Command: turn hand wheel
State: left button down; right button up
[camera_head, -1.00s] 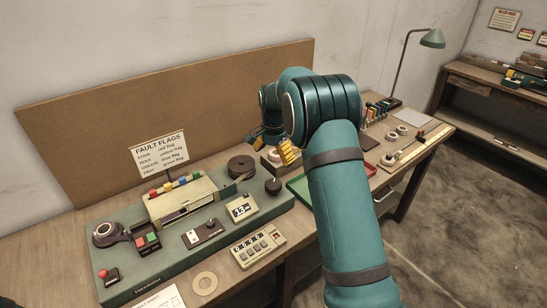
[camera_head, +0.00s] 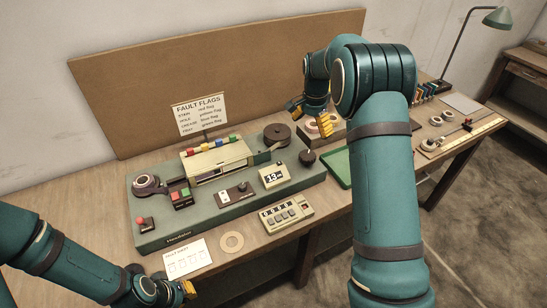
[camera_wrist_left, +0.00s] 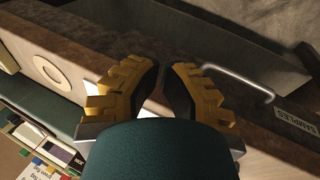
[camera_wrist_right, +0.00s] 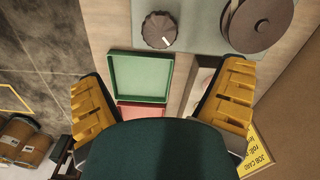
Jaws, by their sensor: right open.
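The hand wheel appears to be the dark ribbed knob (camera_head: 307,157) with a pale mark, at the right end of the green machine (camera_head: 160,228). The knob also shows at the top of the right wrist view (camera_wrist_right: 161,30). My right gripper (camera_head: 311,115) is behind and above the knob, apart from it. In the right wrist view its fingers (camera_wrist_right: 163,85) are wide apart with nothing between them. My left gripper (camera_head: 186,290) is low at the table's front edge, far from the knob. In the left wrist view its fingertips (camera_wrist_left: 163,68) are close together; whether they touch is unclear.
A dark tape reel (camera_head: 277,134) stands beside the knob. A green tray (camera_head: 338,168) lies right of the machine, and a counter box (camera_head: 286,213) sits in front. A brown board (camera_head: 130,100) stands behind.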

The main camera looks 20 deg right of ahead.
aim_at(307, 154)
jog(key=f+n+p, duration=0.2)
jog(key=f+n, duration=0.2)
jog(key=n, duration=0.2)
jog(key=f+n+p, duration=0.1)
jog(key=f+n, duration=0.3)
jog(key=n, duration=0.3)
jog(key=f+n+p, duration=0.2)
jog(key=f+n, duration=0.2)
jog(key=n, duration=0.2)
jog(key=shift+w+a+f+n+p, duration=0.1)
jog(key=shift+w+n+p, duration=0.1)
jog(key=shift+n+p, duration=0.15)
jog(key=c, duration=1.2)
